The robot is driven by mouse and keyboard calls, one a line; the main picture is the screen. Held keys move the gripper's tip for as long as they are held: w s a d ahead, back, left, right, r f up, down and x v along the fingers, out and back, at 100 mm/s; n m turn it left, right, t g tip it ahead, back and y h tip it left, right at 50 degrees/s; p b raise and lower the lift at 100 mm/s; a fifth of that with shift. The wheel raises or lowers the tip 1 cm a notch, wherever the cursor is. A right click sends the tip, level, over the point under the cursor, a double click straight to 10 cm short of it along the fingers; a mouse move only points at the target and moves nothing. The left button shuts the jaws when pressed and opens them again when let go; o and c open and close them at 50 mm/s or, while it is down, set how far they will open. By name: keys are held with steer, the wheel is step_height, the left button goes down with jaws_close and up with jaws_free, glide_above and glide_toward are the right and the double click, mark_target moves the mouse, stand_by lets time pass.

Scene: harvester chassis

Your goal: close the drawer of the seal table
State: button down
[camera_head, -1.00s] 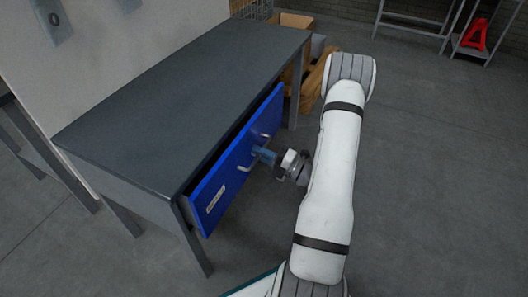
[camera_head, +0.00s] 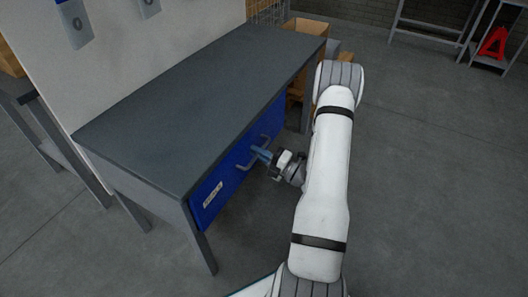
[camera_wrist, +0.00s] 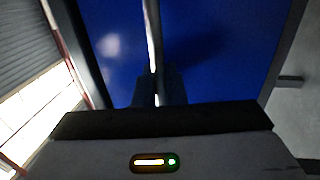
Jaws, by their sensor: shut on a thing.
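The seal table (camera_head: 205,95) has a dark grey top and grey legs. Its blue drawer (camera_head: 232,178) carries a white label near its left end and a bar handle (camera_head: 243,167). In the head view the drawer front is about level with the table's front edge; I see no clear gap above it. My gripper (camera_head: 261,154) is at the front of the drawer, shut on the handle. In the wrist view the drawer front (camera_wrist: 225,45) fills the middle, and the handle (camera_wrist: 152,35) runs up to my gripper's fingers (camera_wrist: 157,88).
Cardboard boxes (camera_head: 304,28) stand behind the table's far end. A grey shelf with a red triangular object (camera_head: 492,43) is at the upper right. Another table (camera_head: 45,130) stands at the left. The floor (camera_head: 430,180) to the right is clear.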

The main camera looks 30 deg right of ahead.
steer(key=c, duration=1.6)
jaws_free()
steer(key=shift+a, duration=0.15)
